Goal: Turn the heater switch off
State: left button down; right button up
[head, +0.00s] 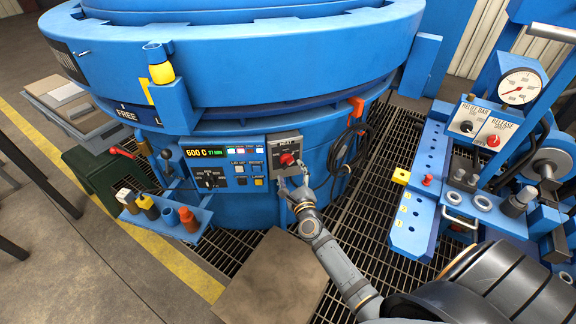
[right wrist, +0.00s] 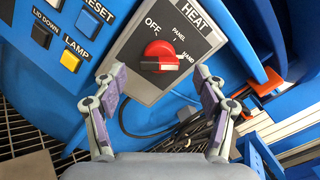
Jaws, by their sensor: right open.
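The heater switch is a round red knob (right wrist: 158,56) on a grey plate (right wrist: 140,75) marked HEAT, with OFF at left and PANEL and HAND at right. Its grip bar lies roughly level in the right wrist view; I cannot tell surely which mark it points to. In the head view the knob (head: 287,159) is on the front of the blue furnace (head: 240,60). My right gripper (head: 291,183) is just below and in front of it. In the right wrist view the open fingers (right wrist: 159,80) are either side below the knob, apart from it and empty. My left gripper is not in view.
A control panel (head: 229,165) reading 600 C with buttons is left of the plate. Black cables (head: 350,145) hang at right. A blue bottle shelf (head: 165,216) juts out at lower left. A blue gauge stand (head: 470,130) is at right. Floor grating lies below.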

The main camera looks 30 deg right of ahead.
aim_at(287, 165)
jog(key=x, duration=0.3)
jog(key=shift+w+d, duration=0.1)
jog(key=shift+w, duration=0.4)
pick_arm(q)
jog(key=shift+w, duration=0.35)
pick_arm(e)
jog(key=shift+c, duration=0.3)
jog(key=c, duration=1.1)
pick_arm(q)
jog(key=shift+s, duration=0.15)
